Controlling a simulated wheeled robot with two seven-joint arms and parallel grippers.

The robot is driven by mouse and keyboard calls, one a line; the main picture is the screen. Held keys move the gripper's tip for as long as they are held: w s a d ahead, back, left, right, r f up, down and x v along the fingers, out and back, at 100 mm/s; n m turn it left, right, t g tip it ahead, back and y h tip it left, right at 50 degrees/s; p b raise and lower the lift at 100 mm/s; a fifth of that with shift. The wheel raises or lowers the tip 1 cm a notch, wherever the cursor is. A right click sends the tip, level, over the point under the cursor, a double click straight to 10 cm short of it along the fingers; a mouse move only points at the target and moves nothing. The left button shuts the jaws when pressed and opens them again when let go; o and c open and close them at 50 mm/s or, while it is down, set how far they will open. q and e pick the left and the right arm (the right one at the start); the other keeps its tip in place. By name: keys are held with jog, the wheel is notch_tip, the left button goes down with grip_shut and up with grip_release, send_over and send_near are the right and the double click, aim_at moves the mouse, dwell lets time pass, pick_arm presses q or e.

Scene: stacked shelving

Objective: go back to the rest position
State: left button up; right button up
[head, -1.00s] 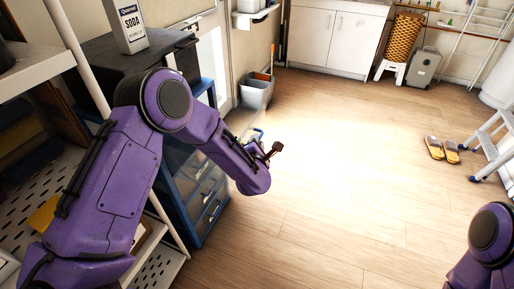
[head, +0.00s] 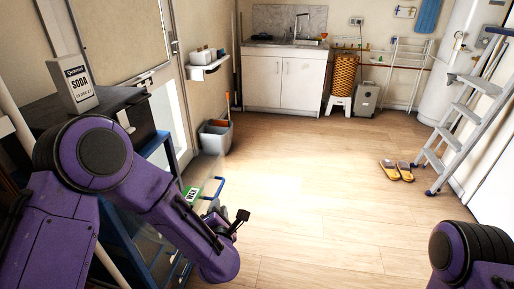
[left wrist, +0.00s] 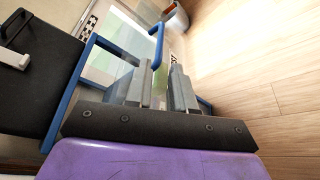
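My left gripper (left wrist: 163,88) shows in the left wrist view, with its two grey fingers apart and a gap between them. I see nothing clearly held in it; a greenish patch shows behind the gap. In the head view my left arm (head: 165,215) comes in from the left, bent at the elbow, with its forearm pointing down and right beside the blue-framed cart (head: 160,255). The gripper itself is mostly hidden there behind the forearm. My right arm (head: 465,255) shows only in part at the lower right corner; its gripper is out of view.
A soda box (head: 74,84) stands on the dark cabinet top (head: 130,112) at left. A grey bin (head: 216,138), yellow slippers (head: 397,171) and a step ladder (head: 462,110) stand farther off. The middle floor is clear.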

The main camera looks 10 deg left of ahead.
pick_arm(q)
jog(key=s+a+f+m+g+h, duration=0.2)
jog(key=s+f+m+g+h, duration=0.15)
jog(key=s+f+m, duration=0.95)
jog(key=s+a+f+m+g+y+p, duration=0.1)
jog(key=s+a+f+m+g, duration=0.2)
jog(key=s, duration=0.7)
jog(key=s+a+f+m+g+p, duration=0.1)
jog(key=s+a+f+m+g, duration=0.3)
jog(key=s, duration=0.5)
notch_tip(320, 180, down, 2)
jog(key=shift+s+f+m+g+y, duration=0.1)
jog(key=shift+s+m+g+y, duration=0.3)
jog(key=shift+m, duration=0.4)
